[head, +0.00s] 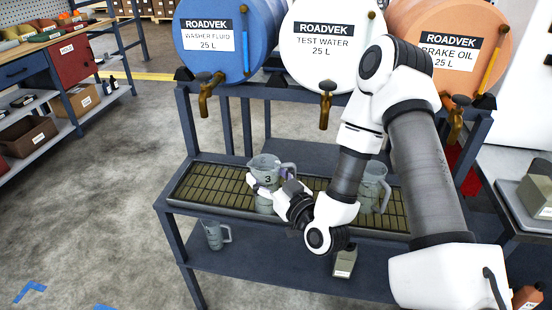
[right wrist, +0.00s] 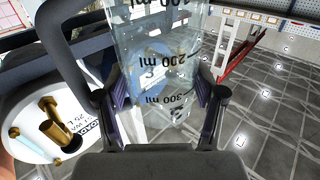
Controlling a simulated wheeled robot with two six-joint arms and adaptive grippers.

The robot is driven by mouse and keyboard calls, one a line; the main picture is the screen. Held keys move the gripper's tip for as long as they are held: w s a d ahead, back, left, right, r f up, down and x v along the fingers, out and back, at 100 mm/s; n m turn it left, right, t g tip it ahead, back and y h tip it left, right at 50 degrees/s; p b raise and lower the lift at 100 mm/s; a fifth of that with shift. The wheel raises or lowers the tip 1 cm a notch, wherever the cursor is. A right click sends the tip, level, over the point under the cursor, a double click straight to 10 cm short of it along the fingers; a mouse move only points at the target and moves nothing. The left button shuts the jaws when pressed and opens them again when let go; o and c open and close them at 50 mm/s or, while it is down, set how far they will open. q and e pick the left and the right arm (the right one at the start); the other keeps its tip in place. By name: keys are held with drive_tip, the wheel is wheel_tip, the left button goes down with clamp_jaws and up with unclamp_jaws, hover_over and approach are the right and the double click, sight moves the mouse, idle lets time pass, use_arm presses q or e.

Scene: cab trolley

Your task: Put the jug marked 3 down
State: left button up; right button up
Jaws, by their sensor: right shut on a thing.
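The jug marked 3 (head: 267,170) is a clear grey measuring jug, upright over the grated drip tray (head: 195,178), left of the middle of the rack. My right gripper (head: 273,186) is shut on it from the right. In the right wrist view, the jug (right wrist: 163,50) with its ml scale stands between the two fingers (right wrist: 165,105). I cannot tell whether its base touches the grate. My left gripper is not in view.
A second jug (head: 371,190) stands on the grate, partly behind my right arm. Another jug (head: 213,235) and a small container (head: 345,262) are on the lower shelf. Brass taps (head: 326,107) of the blue, white and orange drums hang above the tray. The grate's left end is clear.

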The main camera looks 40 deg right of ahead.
sight(266, 167)
drive_tip(key=w+b, duration=0.1)
drive_tip(key=b, duration=0.1)
drive_tip(key=w+d+f+b, duration=0.1)
drive_tip(key=b, duration=0.2)
drive_tip(key=shift+w+d+f+b, duration=0.1)
drive_tip(key=shift+f+b, duration=0.2)
drive_tip(key=shift+b, duration=0.05)
drive_tip(key=shift+w+d+r+p, duration=0.3)
drive_tip(key=shift+w+p, duration=0.1)
drive_tip(key=shift+w, duration=0.15)
drive_tip(key=shift+w+d+r+p, duration=0.15)
drive_tip(key=shift+w+r+p, duration=0.1)
drive_tip(key=shift+w+p, duration=0.2)
drive_tip(key=w+d+f+b, duration=0.3)
drive_tip(key=w+f+b, duration=0.1)
drive_tip(key=w, duration=0.3)
drive_tip(key=shift+w+f, duration=0.25)
drive_tip(key=shift+f, duration=0.25)
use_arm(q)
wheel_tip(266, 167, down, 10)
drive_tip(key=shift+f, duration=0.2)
use_arm(e)
drive_tip(key=o, duration=1.2)
drive_tip(key=shift+r, duration=0.15)
